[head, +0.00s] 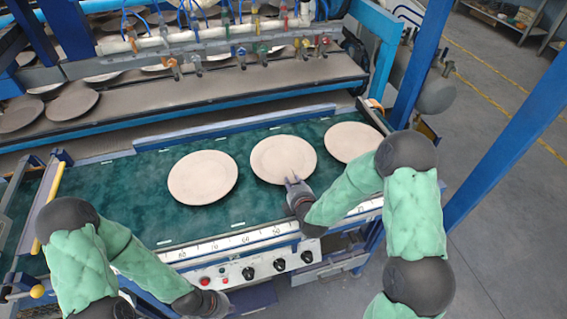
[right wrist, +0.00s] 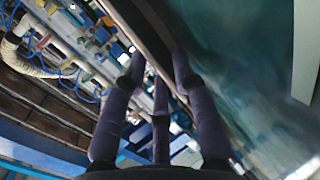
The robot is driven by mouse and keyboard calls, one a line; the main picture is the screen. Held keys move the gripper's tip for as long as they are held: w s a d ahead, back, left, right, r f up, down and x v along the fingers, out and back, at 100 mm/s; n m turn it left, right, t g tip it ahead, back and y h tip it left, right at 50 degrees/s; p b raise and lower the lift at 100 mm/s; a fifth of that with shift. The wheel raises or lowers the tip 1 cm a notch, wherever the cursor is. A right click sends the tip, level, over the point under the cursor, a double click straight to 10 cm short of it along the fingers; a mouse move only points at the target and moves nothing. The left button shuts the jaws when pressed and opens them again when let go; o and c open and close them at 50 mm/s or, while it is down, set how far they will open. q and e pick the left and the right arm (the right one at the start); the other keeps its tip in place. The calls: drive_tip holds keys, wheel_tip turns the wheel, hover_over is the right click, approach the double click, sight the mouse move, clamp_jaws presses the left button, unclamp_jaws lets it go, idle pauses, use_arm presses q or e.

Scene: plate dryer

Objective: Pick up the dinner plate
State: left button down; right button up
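Three round beige plates lie in a row on the green belt: a left plate (head: 203,178), a middle plate (head: 281,154) and a right plate (head: 352,141). My right gripper (head: 293,184) is at the near edge of the middle plate, with fingertips overlapping its rim. In the right wrist view its fingers (right wrist: 158,68) stand on either side of a dark edge that looks like the plate seen edge-on; a firm grip cannot be made out. My left gripper (head: 222,303) hangs low near the front control panel, away from the plates; its fingers are hard to make out.
The green belt (head: 140,190) is bare to the left of the plates. A control panel (head: 250,270) with knobs runs along its front. Behind is a machine line with nozzles (head: 240,50) and more plates (head: 72,104). Blue posts (head: 510,120) stand at the right.

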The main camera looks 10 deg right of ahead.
drive_tip(key=shift+w, duration=0.1)
clamp_jaws()
drive_tip(key=shift+w+r, duration=0.1)
drive_tip(key=shift+r, duration=0.05)
